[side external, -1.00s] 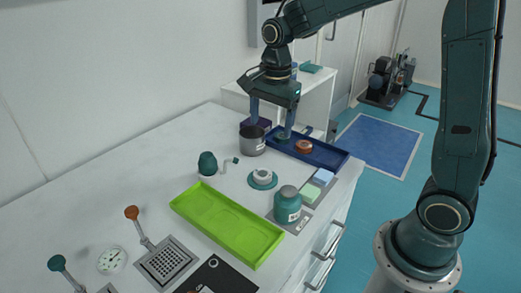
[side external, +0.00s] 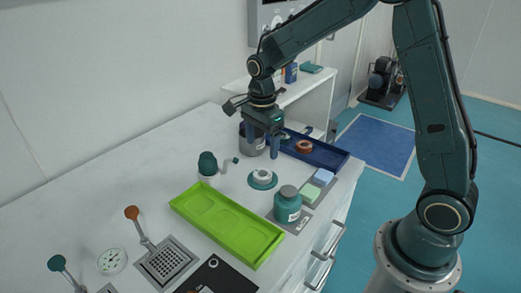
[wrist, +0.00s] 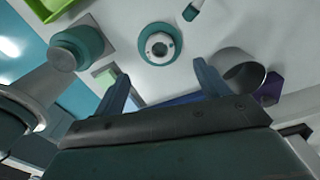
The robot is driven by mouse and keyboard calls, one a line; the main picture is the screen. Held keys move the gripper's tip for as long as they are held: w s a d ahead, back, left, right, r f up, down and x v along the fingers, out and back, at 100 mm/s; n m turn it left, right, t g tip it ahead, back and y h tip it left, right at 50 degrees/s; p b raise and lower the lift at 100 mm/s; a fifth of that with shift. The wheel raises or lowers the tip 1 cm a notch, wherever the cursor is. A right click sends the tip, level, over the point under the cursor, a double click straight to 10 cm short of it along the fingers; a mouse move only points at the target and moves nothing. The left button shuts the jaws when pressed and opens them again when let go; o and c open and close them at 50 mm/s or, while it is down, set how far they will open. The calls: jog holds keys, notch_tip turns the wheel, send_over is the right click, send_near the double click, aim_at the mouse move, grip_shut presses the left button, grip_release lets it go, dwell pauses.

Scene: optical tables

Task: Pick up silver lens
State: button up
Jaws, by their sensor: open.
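The silver lens looks like a pale ring with a dark centre (side external: 262,175). It sits on a round teal base on the white table. In the wrist view the lens (wrist: 158,45) lies just beyond my fingertips, between their lines. My gripper (side external: 263,152) is open and empty, above and behind the lens, in front of the grey metal cup (side external: 246,143). In the wrist view my open gripper (wrist: 162,73) shows both fingers apart with nothing between them.
A blue tray (side external: 335,163) with an orange ring (side external: 304,146) is at the back right. A teal jar (side external: 288,207) stands front right of the lens and a dark green-capped item (side external: 208,165) to its left. A lime tray (side external: 225,222) lies in front.

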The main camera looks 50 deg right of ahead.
send_over(263, 173)
jog(key=shift+a+f, duration=0.15)
jog(key=shift+f, duration=1)
jog(key=shift+a+f, duration=0.1)
jog(key=shift+f, duration=1.05)
jog(key=shift+f, duration=0.1)
jog(key=shift+d+f, duration=0.15)
jog(key=shift+f, duration=2.35)
jog(key=shift+c, duration=0.2)
jog(key=c, duration=1.1)
jog(key=shift+r, duration=0.1)
jog(key=shift+c, duration=0.2)
notch_tip(263, 173, up, 20)
